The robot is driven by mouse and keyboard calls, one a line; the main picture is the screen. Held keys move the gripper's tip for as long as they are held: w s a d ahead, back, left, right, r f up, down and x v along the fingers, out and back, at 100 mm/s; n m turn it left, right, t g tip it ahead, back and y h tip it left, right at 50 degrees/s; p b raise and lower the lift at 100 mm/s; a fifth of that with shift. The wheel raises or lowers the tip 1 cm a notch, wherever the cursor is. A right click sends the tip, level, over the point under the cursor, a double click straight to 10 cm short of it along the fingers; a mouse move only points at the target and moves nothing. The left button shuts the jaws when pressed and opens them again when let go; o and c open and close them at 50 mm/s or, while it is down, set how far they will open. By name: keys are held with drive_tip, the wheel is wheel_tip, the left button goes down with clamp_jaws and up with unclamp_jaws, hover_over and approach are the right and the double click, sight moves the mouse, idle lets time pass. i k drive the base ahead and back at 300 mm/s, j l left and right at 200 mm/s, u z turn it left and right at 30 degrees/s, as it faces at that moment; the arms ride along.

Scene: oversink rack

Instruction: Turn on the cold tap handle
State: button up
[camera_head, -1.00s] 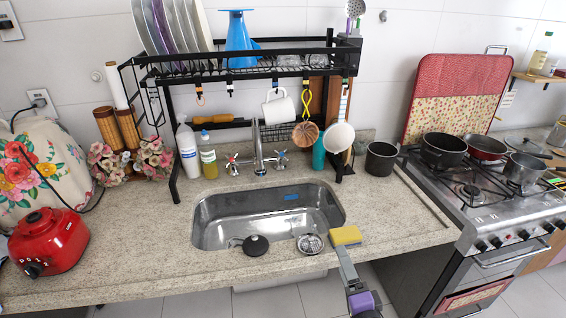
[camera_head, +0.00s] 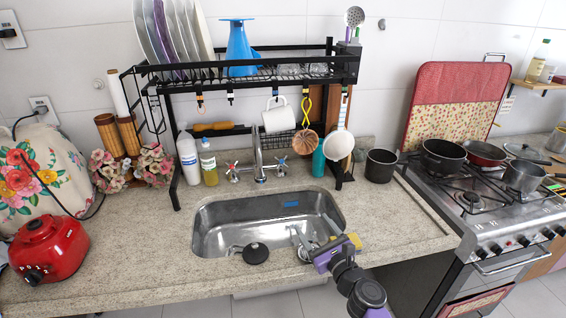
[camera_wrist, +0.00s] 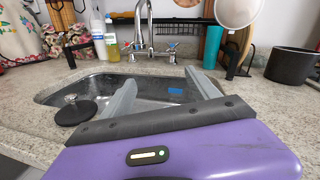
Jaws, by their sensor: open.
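The cold tap handle, a cross with a blue mark, is on the right of the chrome faucet (camera_head: 260,160) behind the sink. In the head view the handle (camera_head: 281,164) is in plain sight. In the wrist view it also shows (camera_wrist: 172,46), small and beyond the fingers. The red-marked handle (camera_head: 232,169) is on the left of the faucet. My gripper (camera_head: 312,236) is over the front right of the sink, well apart from the handle. In the wrist view its two grey fingers (camera_wrist: 162,90) are spread, with nothing between them.
The steel sink basin (camera_head: 225,235) lies between my gripper and the faucet. The black dish rack (camera_head: 345,70) stands over the faucet, with a white mug (camera_head: 279,119) and utensils hanging above. A teal cup (camera_head: 318,163) and dark pot (camera_head: 380,165) stand right of the handle. A yellow sponge (camera_head: 355,240) lies near my gripper.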

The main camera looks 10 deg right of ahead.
sight(281, 162)
drive_tip(key=i, duration=1.2)
